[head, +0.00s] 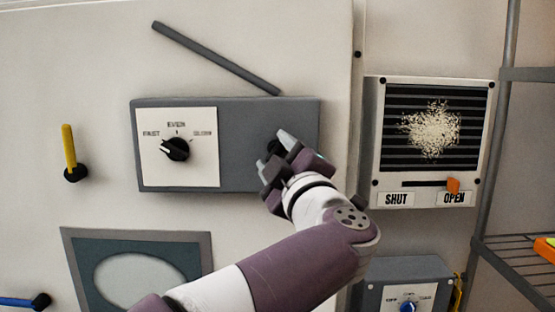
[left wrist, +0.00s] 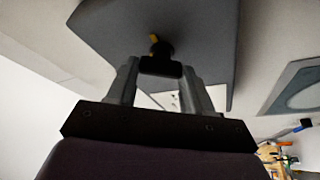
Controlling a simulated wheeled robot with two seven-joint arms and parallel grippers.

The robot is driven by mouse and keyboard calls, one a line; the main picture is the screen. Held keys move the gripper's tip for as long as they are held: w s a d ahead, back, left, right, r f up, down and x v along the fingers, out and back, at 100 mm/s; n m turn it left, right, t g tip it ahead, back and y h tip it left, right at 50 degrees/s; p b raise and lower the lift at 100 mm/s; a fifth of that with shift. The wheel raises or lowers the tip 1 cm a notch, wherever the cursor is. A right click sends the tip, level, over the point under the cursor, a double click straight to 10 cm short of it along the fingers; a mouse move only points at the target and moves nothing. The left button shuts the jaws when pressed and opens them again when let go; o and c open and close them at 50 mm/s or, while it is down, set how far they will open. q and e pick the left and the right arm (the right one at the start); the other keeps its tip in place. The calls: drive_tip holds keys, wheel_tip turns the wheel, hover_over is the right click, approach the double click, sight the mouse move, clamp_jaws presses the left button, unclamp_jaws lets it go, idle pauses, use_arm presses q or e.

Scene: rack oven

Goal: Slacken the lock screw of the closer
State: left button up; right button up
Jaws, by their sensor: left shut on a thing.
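The closer (head: 245,150) is a grey box on the pale wall, with a dark arm bar (head: 215,57) slanting above it. Its lock screw is a black knob (head: 273,147) at the box's right part, mostly hidden by my gripper in the head view. My left gripper (head: 276,152) is at this knob, its fingers shut on it. In the left wrist view the black knob (left wrist: 160,48), with a small yellow mark, sits between the fingertips (left wrist: 159,66) against the grey box. My right gripper is in neither view.
A black dial (head: 175,149) on a white plate is on the closer's left. A yellow lever (head: 69,150) is at the left, above a grey-framed window (head: 140,270). A louvred vent (head: 433,125) with an orange slider (head: 453,186) is at the right, beside a wire rack (head: 520,255).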

use_arm(q)
drive_tip(key=n+g, duration=0.1)
drive_tip(key=n, duration=0.4)
drive_tip(key=shift+d+g, duration=0.1)
drive_tip(key=shift+g, duration=0.3)
idle(0.4)
drive_tip(key=o, duration=1)
drive_tip(key=shift+o, duration=0.2)
drive_tip(key=b+v, duration=0.4)
drive_tip(key=v, duration=0.8)
drive_tip(key=shift+s+d+b, duration=0.2)
drive_tip(key=shift+d+b, duration=0.1)
